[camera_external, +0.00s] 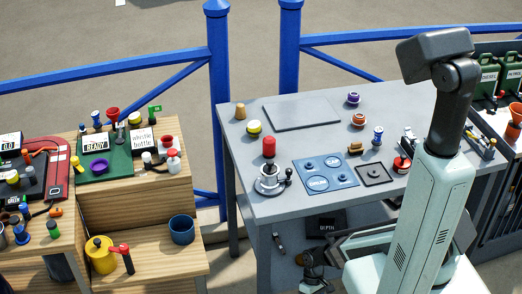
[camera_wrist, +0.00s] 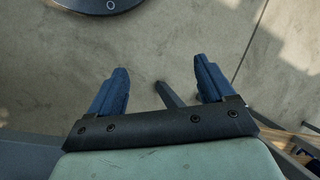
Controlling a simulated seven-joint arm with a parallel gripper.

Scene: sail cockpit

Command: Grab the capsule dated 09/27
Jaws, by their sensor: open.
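No date 09/27 can be read in either view, so I cannot tell which thing is the capsule. On the grey table in the external view are small rounded pieces: a purple one (camera_external: 353,98), an orange-brown one (camera_external: 358,120), a yellow one (camera_external: 254,127) and a tan one (camera_external: 240,111). My gripper (camera_wrist: 162,76) is open and empty in the wrist view, its two dark blue fingers apart over bare concrete floor. None of these small pieces shows between or near the fingers.
The grey table (camera_external: 325,180) also bears a red-knobbed lever (camera_external: 269,149), a blue panel (camera_external: 325,174) and a dark square tray (camera_external: 374,174). A wooden stepped stand (camera_external: 140,205) with a yellow pot (camera_external: 100,254) and blue cup (camera_external: 181,229) is at left. Blue railings (camera_external: 218,80) stand behind.

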